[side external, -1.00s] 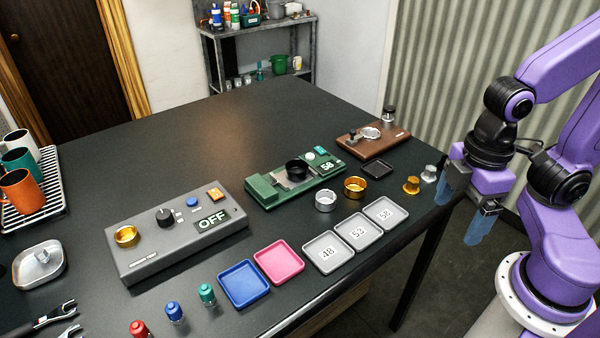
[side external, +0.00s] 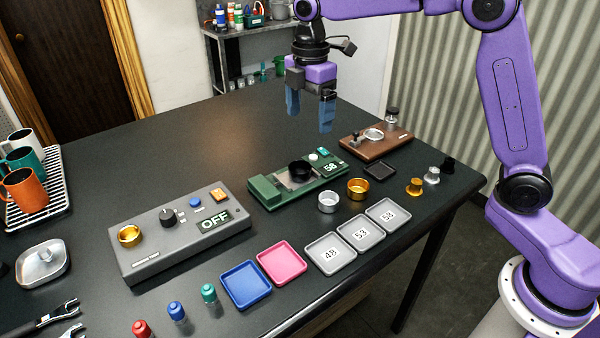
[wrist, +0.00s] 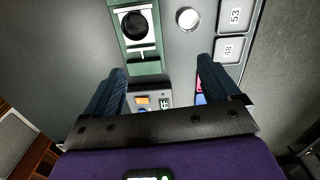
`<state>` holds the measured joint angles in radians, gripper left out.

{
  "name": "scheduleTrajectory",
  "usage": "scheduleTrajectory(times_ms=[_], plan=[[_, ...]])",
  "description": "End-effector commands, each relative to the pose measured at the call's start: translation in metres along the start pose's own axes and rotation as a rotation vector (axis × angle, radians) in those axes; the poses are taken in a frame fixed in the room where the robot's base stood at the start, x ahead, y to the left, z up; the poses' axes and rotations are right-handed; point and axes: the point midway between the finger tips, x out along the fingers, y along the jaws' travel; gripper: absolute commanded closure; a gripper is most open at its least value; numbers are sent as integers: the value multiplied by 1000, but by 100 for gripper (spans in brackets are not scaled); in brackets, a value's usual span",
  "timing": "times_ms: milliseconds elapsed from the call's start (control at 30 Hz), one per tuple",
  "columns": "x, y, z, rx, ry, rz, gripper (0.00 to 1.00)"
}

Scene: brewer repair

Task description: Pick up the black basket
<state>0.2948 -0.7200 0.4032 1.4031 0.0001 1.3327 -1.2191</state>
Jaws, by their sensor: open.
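The black basket (side external: 300,170) is a small round cup that sits on the plate of the green scale (side external: 268,193), whose display reads 58. In the wrist view the black basket (wrist: 134,25) shows near the top, left of centre, on the green scale (wrist: 146,67). My gripper (side external: 310,112) is open and empty, pointing down high above the table beyond the scale. Its two blue fingers also show in the wrist view (wrist: 162,70), apart with nothing between them.
A silver basket (side external: 328,202) and a gold basket (side external: 358,189) stand right of the scale. A grey box marked OFF (side external: 180,233) is at left. Numbered grey trays (side external: 358,233) lie in front. A brown stand (side external: 375,141) is at back right. The table's far part is clear.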

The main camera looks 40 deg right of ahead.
Motion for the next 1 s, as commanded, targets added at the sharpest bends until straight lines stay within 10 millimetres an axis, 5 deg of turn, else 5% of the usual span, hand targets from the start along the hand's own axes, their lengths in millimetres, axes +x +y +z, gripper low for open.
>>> scheduleTrajectory(times_ms=[133, 367, 1000], plan=[[1, 32, 14, -54, -1, -2, 11], [5, 47, 24, -92, -1, -5, 11], [112, 46, 24, -91, -2, -6, 11]])
